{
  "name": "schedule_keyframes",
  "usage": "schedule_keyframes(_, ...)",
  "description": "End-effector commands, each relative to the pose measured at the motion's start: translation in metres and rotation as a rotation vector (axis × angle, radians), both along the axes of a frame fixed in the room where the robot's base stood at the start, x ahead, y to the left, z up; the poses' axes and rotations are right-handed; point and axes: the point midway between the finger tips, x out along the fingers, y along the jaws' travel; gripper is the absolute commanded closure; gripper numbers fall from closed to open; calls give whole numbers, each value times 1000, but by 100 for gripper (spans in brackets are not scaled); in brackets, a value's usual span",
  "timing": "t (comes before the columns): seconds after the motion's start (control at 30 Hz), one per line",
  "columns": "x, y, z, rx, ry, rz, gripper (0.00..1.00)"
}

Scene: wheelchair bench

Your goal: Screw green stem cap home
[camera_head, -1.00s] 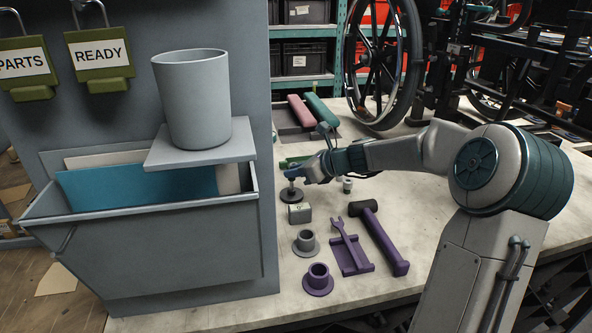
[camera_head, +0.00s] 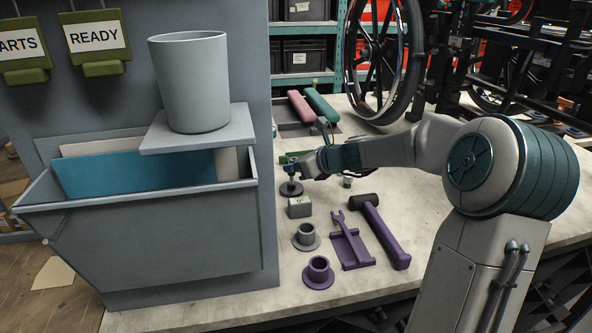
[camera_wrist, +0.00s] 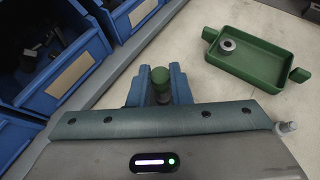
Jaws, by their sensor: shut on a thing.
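The green stem cap (camera_wrist: 160,75) is a small round-topped green piece in the wrist view. My gripper (camera_wrist: 160,88) is shut on it, with a blue-grey finger on either side. In the head view my gripper (camera_head: 294,171) is low over the bench, directly above a dark round base (camera_head: 291,189) with a short upright stem. The fingers hide the cap there, and I cannot tell how far down it sits on the stem.
A green tray (camera_wrist: 250,62) holding a grey ring (camera_wrist: 227,45) lies beyond my gripper. Blue bins (camera_wrist: 45,60) stand at left. A grey block (camera_head: 299,207), grey flanged cup (camera_head: 306,237), purple flanged cup (camera_head: 318,272) and mallet (camera_head: 385,232) lie nearer on the bench.

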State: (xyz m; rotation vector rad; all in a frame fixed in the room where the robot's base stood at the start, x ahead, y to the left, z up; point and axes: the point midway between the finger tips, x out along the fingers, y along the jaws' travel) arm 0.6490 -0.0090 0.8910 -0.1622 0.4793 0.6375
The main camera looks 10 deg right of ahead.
Motion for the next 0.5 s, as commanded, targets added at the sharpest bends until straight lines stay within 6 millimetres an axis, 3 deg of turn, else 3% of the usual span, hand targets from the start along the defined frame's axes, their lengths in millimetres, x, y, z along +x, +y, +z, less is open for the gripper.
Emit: schedule_keyframes(0.5, -2, 4, -2, -2, -2, -208, 100)
